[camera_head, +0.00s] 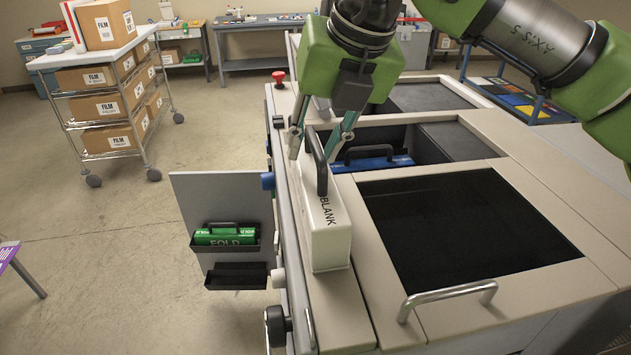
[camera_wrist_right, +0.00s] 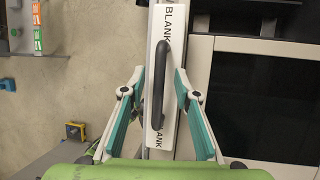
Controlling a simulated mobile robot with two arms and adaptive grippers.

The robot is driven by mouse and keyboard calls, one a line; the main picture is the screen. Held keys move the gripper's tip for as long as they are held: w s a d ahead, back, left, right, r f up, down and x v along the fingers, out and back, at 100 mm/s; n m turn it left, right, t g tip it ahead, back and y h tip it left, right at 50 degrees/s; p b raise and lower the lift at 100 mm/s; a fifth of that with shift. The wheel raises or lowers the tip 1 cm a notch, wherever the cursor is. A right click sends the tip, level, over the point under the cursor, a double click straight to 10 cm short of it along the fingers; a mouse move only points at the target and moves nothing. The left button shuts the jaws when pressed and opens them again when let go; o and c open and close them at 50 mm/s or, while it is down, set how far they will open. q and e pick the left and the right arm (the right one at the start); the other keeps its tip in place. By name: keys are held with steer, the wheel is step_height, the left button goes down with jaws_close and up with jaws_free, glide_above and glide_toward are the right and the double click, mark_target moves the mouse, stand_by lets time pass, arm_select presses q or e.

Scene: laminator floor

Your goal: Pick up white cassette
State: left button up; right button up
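The white cassette (camera_head: 327,235), marked BLANK, stands on the beige ledge of the machine and has a black handle on top. In the right wrist view the white cassette (camera_wrist_right: 155,140) lies lengthwise between the fingers, its black handle (camera_wrist_right: 160,85) facing the camera. My right gripper (camera_head: 318,145) is above the far end of the cassette, with its fingers spread to either side of the handle. In the right wrist view my right gripper (camera_wrist_right: 158,90) is open, with visible gaps to the handle. My left gripper is not in view.
A blue cassette (camera_head: 383,162) sits in the open bay beside the ledge. A dark-topped panel (camera_head: 470,235) with a metal handle is at right. A door holder carries a green FOLD cassette (camera_head: 225,236). A red button (camera_head: 279,76) stands behind. A cart (camera_head: 145,120) holds film boxes.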

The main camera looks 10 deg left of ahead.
steer(key=shift+a+f, duration=0.1)
steer(key=shift+f, duration=0.05)
jaws_close()
